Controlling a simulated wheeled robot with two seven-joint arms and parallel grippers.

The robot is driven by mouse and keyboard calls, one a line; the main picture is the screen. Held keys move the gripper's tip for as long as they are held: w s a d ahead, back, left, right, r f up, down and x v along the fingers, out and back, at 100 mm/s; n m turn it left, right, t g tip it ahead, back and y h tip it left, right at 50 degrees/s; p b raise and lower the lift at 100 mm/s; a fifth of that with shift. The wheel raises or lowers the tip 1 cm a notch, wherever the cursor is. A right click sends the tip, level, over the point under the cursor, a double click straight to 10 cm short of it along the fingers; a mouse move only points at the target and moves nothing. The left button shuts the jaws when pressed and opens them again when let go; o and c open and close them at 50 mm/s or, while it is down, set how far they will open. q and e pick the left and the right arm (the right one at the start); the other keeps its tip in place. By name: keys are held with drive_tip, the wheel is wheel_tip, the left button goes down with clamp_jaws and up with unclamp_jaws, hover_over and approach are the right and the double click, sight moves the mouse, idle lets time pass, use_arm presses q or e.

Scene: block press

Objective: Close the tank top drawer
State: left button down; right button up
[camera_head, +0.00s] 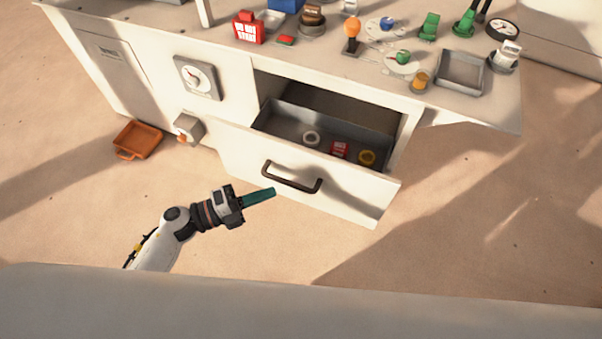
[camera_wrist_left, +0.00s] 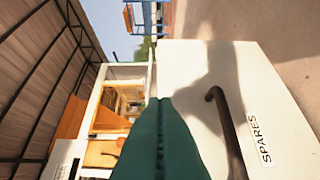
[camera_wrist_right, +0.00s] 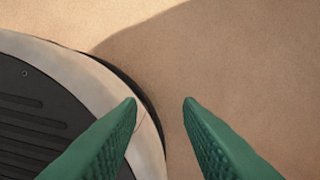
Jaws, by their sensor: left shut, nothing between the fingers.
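The drawer (camera_head: 240,155) in the white counter is pulled out, with a dark bar handle (camera_head: 291,177) on its front. Inside lie a white ring, a red item (camera_head: 340,150) and a yellow ring. The handle also shows in the left wrist view (camera_wrist_left: 224,130), beside a label reading SPARES (camera_wrist_left: 260,138). My left gripper (camera_head: 273,191) is shut and empty, in front of the drawer, just left of the handle. Whether it touches the drawer front I cannot tell. My right gripper (camera_wrist_right: 160,100) shows only in its wrist view, open and empty above the floor.
A dial (camera_head: 198,77) and a knob box (camera_head: 189,127) are left of the drawer. An orange tray (camera_head: 138,140) lies on the floor.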

use_arm(q)
approach(326, 161)
drive_tip(key=s+d, duration=0.1)
drive_tip(key=d, duration=0.3)
drive_tip(key=w, duration=0.1)
drive_tip(key=w+d, duration=0.1)
drive_tip(key=shift+w, duration=0.4)
drive_tip(key=shift+w+d, duration=0.15)
drive_tip(key=shift+w, duration=0.25)
use_arm(e)
drive_tip(key=shift+w+a+r, duration=0.1)
drive_tip(key=shift+w+r, duration=0.35)
drive_tip(key=shift+r, duration=0.05)
drive_tip(key=shift+f, duration=0.1)
